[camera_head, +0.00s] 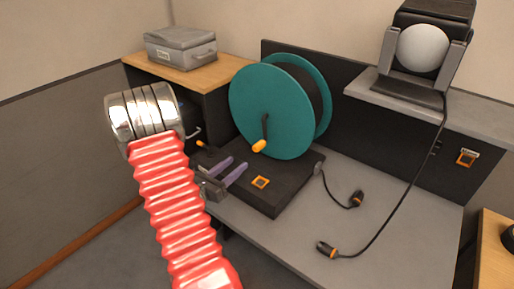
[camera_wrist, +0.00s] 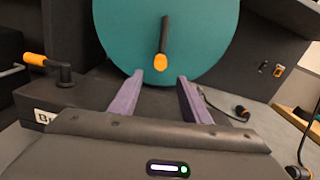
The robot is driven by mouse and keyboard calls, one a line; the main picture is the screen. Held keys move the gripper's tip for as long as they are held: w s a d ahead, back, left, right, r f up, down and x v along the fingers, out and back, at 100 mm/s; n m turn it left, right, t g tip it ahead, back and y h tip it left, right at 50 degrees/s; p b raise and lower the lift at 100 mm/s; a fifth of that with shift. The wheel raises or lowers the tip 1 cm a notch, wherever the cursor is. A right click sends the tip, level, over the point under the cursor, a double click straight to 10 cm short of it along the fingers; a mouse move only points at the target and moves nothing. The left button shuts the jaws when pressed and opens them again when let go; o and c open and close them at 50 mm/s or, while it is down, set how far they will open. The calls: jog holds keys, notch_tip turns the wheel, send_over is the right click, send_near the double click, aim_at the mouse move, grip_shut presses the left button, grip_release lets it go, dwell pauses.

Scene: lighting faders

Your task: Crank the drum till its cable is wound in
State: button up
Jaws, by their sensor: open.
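A teal drum (camera_head: 250,98) stands upright on a dark base (camera_head: 278,196) on the grey bench. Its black crank arm (camera_head: 265,127) hangs down from the hub to an orange-yellow knob (camera_head: 259,146). In the wrist view the knob (camera_wrist: 157,67) is just ahead, between the fingertips in the picture. My gripper (camera_head: 232,169) is open and empty, its purple fingers pointing at the drum, apart from the knob. It also shows in the wrist view (camera_wrist: 160,77). A short black cable (camera_head: 334,198) runs from the base's right side to a plug (camera_head: 357,199) on the bench.
Another cable (camera_head: 404,205) hangs from the lamp (camera_head: 423,48) to a plug (camera_head: 327,249) on the bench. A grey box (camera_head: 181,48) stands at back left. The bench's front right is mostly clear.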

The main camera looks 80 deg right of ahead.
aim_at(255, 149)
jog(key=shift+d, duration=0.15)
jog(key=x, duration=1.3)
jog(key=shift+s+d, duration=0.2)
grip_shut()
dwell(0.5)
jog(key=shift+a, duration=0.1)
